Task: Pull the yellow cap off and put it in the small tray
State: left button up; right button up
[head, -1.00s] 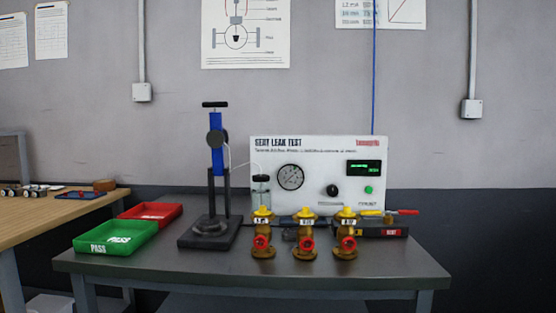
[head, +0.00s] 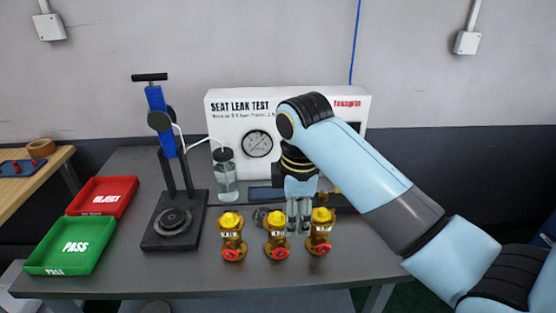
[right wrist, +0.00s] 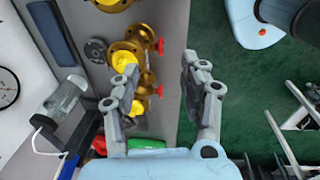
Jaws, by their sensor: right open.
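Three brass valves with yellow caps stand in a row at the front of the grey bench: the left cap (head: 231,220), the middle cap (head: 276,220) and the right cap (head: 323,215). In the right wrist view, one yellow cap (right wrist: 124,61) lies close to a fingertip. My right gripper (head: 299,229) points down, open and empty, by the middle and right valves; its spread fingers (right wrist: 160,70) show in the right wrist view. I cannot tell contact. A small dark flat piece (head: 265,195), possibly the small tray, lies behind the valves. My left gripper is out of view.
A green PASS tray (head: 73,272) and a red REJECT tray (head: 101,212) are at the left. A blue-and-black press stand (head: 160,240), a liquid jar (head: 227,185) and the leak test panel (head: 225,115) stand behind. The bench front edge is close to the valves.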

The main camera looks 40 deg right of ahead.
aim_at(277, 213)
jog(key=w+d+r+n+g, duration=0.1)
jog(key=w+r+n, duration=0.4)
jog(key=w, duration=0.2)
notch_tip(277, 213, down, 11)
jog(key=shift+w+r, duration=0.15)
jog(key=shift+r, duration=0.05)
jog(key=shift+c, duration=0.3)
grip_shut()
